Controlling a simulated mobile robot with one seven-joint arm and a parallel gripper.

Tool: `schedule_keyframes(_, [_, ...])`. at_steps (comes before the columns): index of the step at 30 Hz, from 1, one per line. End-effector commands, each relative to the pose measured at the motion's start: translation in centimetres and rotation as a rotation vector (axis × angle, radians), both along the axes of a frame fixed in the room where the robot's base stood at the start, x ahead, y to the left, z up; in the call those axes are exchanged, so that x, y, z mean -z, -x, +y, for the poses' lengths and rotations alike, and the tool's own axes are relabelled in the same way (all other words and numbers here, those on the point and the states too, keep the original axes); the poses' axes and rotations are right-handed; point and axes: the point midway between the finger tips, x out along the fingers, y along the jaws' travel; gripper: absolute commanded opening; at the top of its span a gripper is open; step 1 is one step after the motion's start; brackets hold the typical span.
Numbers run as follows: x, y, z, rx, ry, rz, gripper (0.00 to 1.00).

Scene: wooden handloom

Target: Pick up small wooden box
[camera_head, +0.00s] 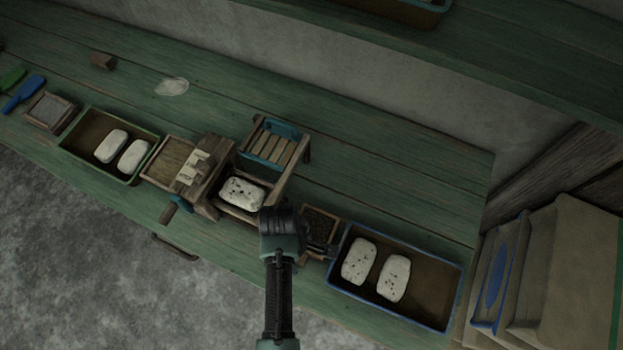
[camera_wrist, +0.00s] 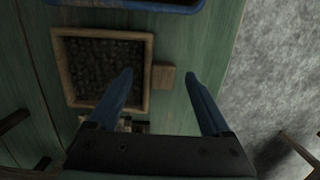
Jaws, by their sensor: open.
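A small square wooden box (camera_head: 322,211) filled with dark grains stands on the green bench, just left of the blue-rimmed tray. My gripper (camera_head: 322,249) is over its near side and partly hides it. In the wrist view the box (camera_wrist: 61,70) shows from above, with a small wooden tab (camera_wrist: 163,78) on its right side. My gripper (camera_wrist: 159,75) is open there, one blue finger over the box's right part and the other beyond the tab. The tab appears between the fingertips. I cannot tell whether the fingers touch anything.
The blue-rimmed tray (camera_head: 433,288) holds two speckled white blocks. A wooden press (camera_head: 207,176) with another speckled block stands left of my gripper. A green-rimmed tray (camera_head: 84,136) holds two white blocks. The bench's back right is clear.

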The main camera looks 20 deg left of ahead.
Motion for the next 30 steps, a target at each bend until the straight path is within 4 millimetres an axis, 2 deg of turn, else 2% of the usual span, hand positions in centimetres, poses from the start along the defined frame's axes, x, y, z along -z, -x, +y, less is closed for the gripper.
schedule_keyframes(8, [0.32, -0.01, -0.03, 0.0, 0.0, 0.0, 0.82])
schedule_keyframes(21, [0.28, -0.02, -0.02, 0.0, 0.0, 0.0, 0.03])
schedule_keyframes(22, [0.28, -0.02, -0.02, 0.0, 0.0, 0.0, 0.0])
schedule_keyframes(30, [-0.04, -0.08, 0.0, 0.0, -0.001, -0.002, 0.0])
